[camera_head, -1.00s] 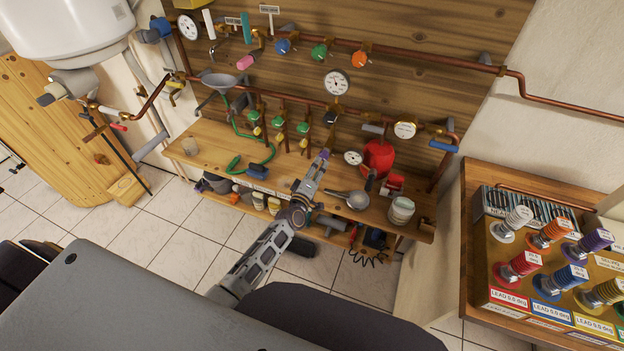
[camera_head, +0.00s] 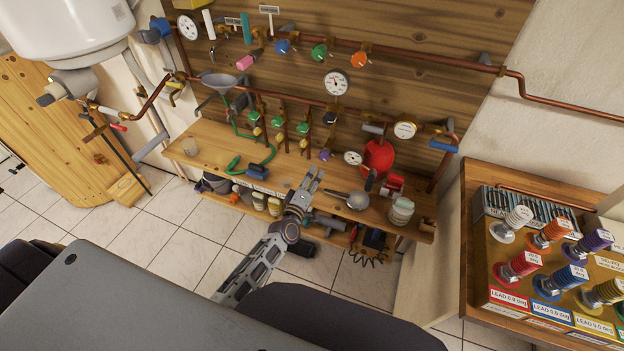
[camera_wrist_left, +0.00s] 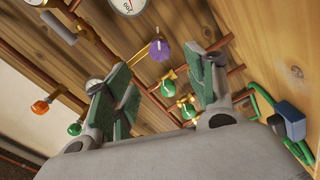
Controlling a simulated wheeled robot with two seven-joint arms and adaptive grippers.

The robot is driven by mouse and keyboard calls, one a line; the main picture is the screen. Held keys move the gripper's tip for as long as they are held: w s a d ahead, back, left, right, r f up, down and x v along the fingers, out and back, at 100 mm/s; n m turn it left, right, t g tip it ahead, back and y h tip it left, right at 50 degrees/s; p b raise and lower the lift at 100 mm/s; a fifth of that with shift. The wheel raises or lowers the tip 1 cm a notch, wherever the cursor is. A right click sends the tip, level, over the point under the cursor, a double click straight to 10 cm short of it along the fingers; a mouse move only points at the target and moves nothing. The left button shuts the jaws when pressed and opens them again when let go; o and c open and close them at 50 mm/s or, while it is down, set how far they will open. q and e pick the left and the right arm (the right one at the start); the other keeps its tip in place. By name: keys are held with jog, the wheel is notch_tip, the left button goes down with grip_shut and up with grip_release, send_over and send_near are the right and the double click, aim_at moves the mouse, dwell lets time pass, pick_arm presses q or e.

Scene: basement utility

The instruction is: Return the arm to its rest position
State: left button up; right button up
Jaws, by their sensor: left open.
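My left gripper (camera_head: 312,174) is open and empty above the front part of the wooden bench, in front of the pipe wall. In the left wrist view its two green-padded fingers (camera_wrist_left: 165,95) are spread apart with nothing between them. A purple valve knob (camera_head: 325,155) sits just beyond the fingertips in the head view. The knob also shows in the left wrist view (camera_wrist_left: 160,50), between the fingers but farther off and apart from them. My right gripper is not in view.
Copper pipes with valves and gauges (camera_head: 337,82) line the wall. Tiled floor (camera_head: 185,250) is open at left.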

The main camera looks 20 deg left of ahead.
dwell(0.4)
pick_arm(q)
jog(key=s+f+m+g, duration=0.35)
jog(key=s+f, duration=0.25)
jog(key=f, duration=0.6)
jog(key=s+f+m+g, duration=0.3)
jog(key=s+f+m, duration=0.25)
jog(key=f, duration=0.65)
jog(key=s+f+m+g, duration=0.4)
jog(key=s+f, duration=0.3)
jog(key=f, duration=0.4)
jog(key=s+a+f+m+g, duration=0.1)
jog(key=s+f, duration=0.4)
jog(key=s, duration=0.7)
jog(key=s+a+f+m+g, duration=0.1)
jog(key=s+f, duration=0.5)
jog(key=s, duration=0.6)
jog(key=s+a+f+g, duration=0.2)
jog(key=s+f+g, duration=0.2)
jog(key=s, duration=0.8)
jog(key=shift+a+f+m+y, duration=0.3)
jog(key=shift+a+f+m, duration=0.1)
jog(key=shift+f, duration=0.25)
jog(key=shift+g, duration=0.25)
